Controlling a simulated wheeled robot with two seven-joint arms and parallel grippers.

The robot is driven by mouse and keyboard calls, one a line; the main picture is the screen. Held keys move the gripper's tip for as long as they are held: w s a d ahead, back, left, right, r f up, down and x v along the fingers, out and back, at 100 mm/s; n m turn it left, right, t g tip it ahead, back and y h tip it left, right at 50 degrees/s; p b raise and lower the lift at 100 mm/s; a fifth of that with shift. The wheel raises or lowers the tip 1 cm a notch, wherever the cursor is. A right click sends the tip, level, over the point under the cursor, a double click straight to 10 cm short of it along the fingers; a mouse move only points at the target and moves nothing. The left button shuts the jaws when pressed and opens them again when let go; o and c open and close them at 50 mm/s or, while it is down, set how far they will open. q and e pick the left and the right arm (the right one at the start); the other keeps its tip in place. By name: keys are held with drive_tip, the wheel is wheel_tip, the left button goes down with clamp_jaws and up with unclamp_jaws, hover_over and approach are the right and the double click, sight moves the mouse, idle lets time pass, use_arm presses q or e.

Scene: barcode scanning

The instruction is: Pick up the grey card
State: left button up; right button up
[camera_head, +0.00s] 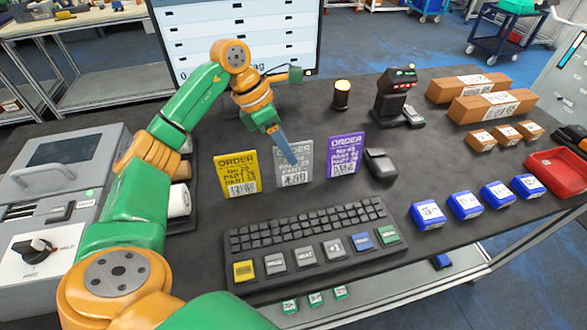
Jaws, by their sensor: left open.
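The grey card (294,172) stands upright on the dark table, between a yellow order card (236,175) and a purple order card (345,157). Each has ORDER printed on it and a barcode. My left arm comes in from the left, and my left gripper (291,160) points down at the upper part of the grey card, covering some of its print. The gripper is open. I cannot tell from this view whether a finger touches the card. My right gripper is not in view.
A keyboard (310,233) lies in front of the cards. A dark scanner-like object (381,165) is right of the purple card. Blue boxes (466,205), brown boxes (492,105) and a red tray (556,172) are at the right. A monitor (240,35) stands behind.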

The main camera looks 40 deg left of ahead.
sight(305, 182)
use_arm(q)
drive_tip(key=x, duration=0.3)
drive_tip(key=p+x, duration=0.1)
drive_tip(key=x, duration=0.1)
drive_tip(key=shift+s+f, duration=0.15)
drive_tip(key=shift+f, duration=0.3)
clamp_jaws()
